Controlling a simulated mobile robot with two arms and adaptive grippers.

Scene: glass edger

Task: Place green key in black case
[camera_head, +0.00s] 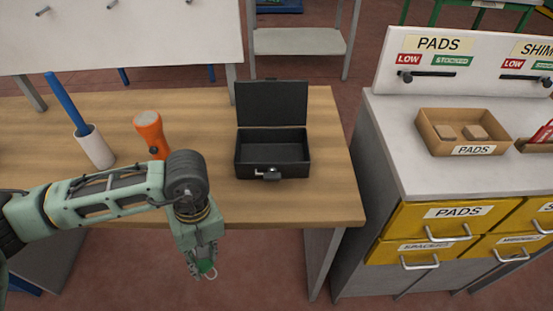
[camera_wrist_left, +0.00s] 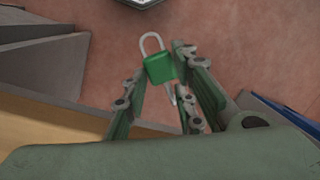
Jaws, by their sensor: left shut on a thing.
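My left gripper (camera_head: 203,268) is in front of the wooden table's front edge, pointing down over the floor. It is shut on the green key (camera_wrist_left: 159,69), which has a green square body and a silver loop. The green key also shows small at the fingertips in the head view (camera_head: 207,266). The black case (camera_head: 272,170) stands on the table near its right end, with its lid raised at the back and its inside looking empty. A silver latch piece is at its front. The gripper is nearer to me and left of the case. My right gripper is not in view.
An orange flashlight (camera_head: 150,132) stands on the wooden table (camera_head: 325,150), left of the case and behind my left arm. A white cup (camera_head: 95,147) with a blue handle is farther left. A grey cabinet (camera_head: 400,180) with a cardboard pads box (camera_head: 430,135) is at the right.

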